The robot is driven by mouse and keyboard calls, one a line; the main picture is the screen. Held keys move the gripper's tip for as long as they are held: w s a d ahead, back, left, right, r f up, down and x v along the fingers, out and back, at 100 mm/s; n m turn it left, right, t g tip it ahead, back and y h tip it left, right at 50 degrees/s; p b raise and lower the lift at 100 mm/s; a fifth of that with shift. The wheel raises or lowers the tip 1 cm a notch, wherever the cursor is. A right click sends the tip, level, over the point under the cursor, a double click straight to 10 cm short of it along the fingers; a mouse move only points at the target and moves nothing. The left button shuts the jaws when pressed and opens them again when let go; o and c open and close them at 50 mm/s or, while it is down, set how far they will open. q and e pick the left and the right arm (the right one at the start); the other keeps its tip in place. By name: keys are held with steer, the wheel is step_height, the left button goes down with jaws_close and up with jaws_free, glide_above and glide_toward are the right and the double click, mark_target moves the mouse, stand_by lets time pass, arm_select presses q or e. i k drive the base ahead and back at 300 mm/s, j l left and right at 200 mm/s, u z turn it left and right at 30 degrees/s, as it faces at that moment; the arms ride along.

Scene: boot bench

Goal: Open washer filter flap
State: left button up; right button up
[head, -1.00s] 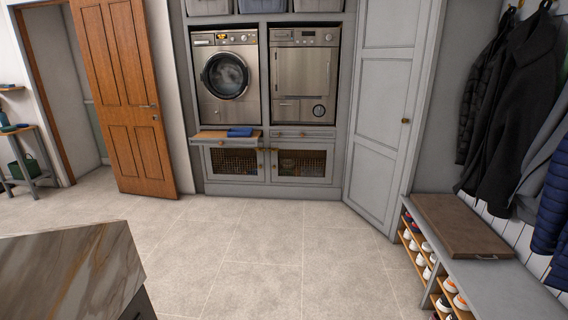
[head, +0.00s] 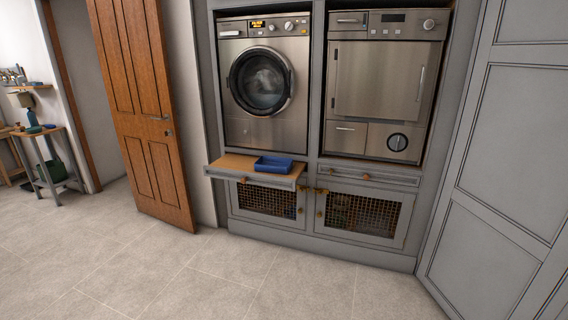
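The washer (head: 264,130) is the steel front-loader with a round dark glass door (head: 261,81), in the left bay of the grey cabinet. Its door looks shut and its display is lit. The lower front panel is plain steel at this size; I cannot make out a filter flap's outline there. The steel machine to its right (head: 387,90) has a square door, a lower left panel with a handle (head: 346,139) and a panel with a round dark dial or cap (head: 397,142). Neither of my grippers is in view.
A pulled-out shelf (head: 232,168) under the washer sticks forward and carries a blue tray (head: 274,164). Mesh-front cupboards (head: 362,215) below are shut. An open wooden door (head: 140,100) stands left and a grey cabinet door (head: 500,150) right. The tiled floor (head: 240,270) in front is clear.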

mark_target(239, 129)
steer(key=i+j+u, duration=0.2)
steer(key=i+u, duration=0.25)
steer(key=i, duration=0.45)
steer(key=i+l+u, duration=0.15)
steer(key=i+u, duration=0.3)
steer(key=i, duration=0.45)
